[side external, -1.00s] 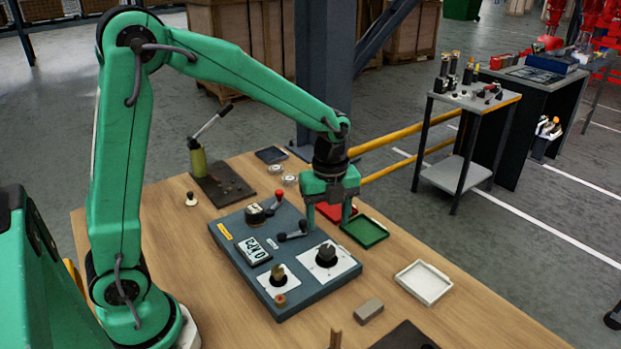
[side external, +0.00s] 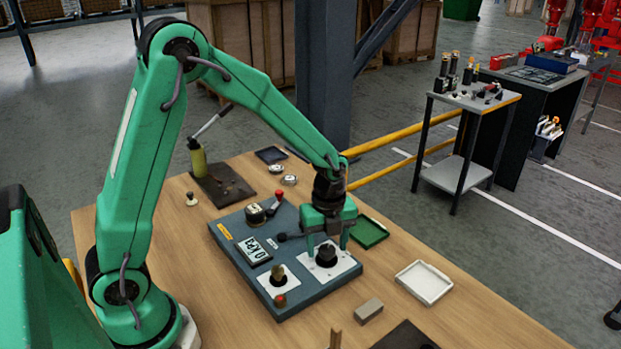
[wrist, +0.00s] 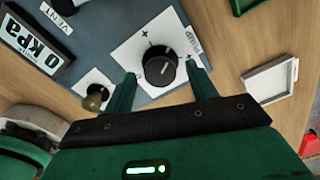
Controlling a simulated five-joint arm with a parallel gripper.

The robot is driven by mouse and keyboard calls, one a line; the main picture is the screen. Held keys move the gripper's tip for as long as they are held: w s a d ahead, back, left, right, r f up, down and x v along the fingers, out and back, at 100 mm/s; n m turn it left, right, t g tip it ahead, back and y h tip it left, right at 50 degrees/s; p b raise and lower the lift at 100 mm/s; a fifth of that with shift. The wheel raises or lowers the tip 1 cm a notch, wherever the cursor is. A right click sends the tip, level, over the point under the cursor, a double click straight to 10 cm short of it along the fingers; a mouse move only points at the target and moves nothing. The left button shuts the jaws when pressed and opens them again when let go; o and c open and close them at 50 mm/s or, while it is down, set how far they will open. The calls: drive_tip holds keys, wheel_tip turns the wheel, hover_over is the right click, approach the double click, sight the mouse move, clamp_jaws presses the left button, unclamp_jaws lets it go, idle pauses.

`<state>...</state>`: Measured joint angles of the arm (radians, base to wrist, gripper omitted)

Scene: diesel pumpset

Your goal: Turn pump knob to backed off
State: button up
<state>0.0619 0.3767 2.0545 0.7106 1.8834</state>
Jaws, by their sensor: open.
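The pump knob (side external: 326,258) is a round black knob on a white plate at the right end of the blue-grey panel (side external: 240,262). In the wrist view the knob (wrist: 158,66) sits on a white plate (wrist: 124,56) printed "PUMP" with a plus mark. A small pale mark shows on the knob; its exact setting is hard to read. My gripper (side external: 328,250) is over the knob, pointing down. In the wrist view my gripper (wrist: 161,75) is open, with one finger on each side of the knob and gaps visible between. Fingertip height is hard to tell.
The panel also bears a brass-coloured knob (side external: 278,274), a "0 kPa" display (side external: 254,251), a red-tipped lever (side external: 277,199) and a dark lever partly behind my gripper. A green tray (side external: 369,232), a white tray (side external: 424,282) and a grey block (side external: 369,310) lie to the right.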

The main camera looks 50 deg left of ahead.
drive_tip(key=c, duration=1)
